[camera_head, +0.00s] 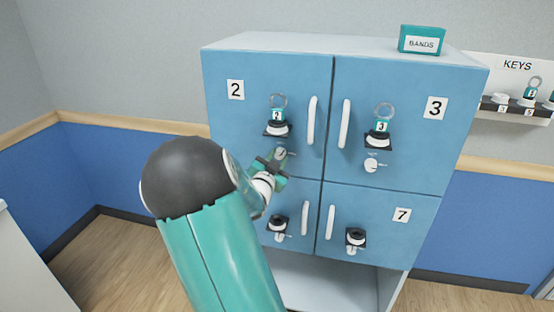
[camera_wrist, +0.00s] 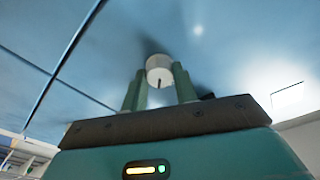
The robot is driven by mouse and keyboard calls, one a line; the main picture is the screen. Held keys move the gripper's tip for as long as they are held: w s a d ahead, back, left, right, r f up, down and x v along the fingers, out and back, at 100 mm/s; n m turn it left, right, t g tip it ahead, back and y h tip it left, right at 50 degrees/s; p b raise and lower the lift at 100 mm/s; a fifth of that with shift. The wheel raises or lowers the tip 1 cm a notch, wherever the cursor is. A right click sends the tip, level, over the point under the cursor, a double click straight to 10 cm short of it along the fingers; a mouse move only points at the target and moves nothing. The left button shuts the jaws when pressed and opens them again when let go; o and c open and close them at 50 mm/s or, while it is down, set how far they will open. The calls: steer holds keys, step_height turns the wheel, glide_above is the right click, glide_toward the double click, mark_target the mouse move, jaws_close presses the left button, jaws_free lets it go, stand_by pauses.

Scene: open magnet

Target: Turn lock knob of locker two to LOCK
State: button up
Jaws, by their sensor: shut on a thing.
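Locker two (camera_head: 226,115) is the upper left blue door, marked with a number 2. Its lock knob (camera_wrist: 159,70) is a small white cylinder with a dark mark on its face, seen in the wrist view between my two green fingers. My gripper (camera_head: 276,160) is at the door below the key holder and is shut on the knob. In the head view the knob is mostly hidden by my gripper. The wrist view also shows my gripper (camera_wrist: 159,92). The knob's LOCK marking cannot be read.
A key with tag 2 (camera_head: 277,115) sits in its holder just above my gripper. A white door handle (camera_head: 312,121) is to the right. Locker three (camera_head: 410,140) is beside it, with its own key (camera_head: 382,126). A BANDS box (camera_head: 422,41) stands on top.

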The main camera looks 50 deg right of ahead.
steer(key=n+t, duration=0.1)
steer(key=n, duration=0.4)
steer(key=shift+f, duration=0.1)
steer(key=n, duration=0.4)
steer(key=shift+s+n+t, duration=0.1)
steer(key=shift+n+t, duration=0.3)
steer(key=shift+n, duration=0.3)
steer(key=o, duration=1)
steer(key=v, duration=1.3)
steer(key=shift+s+a, duration=0.25)
steer(key=shift+a, duration=0.05)
steer(key=shift+w, duration=0.1)
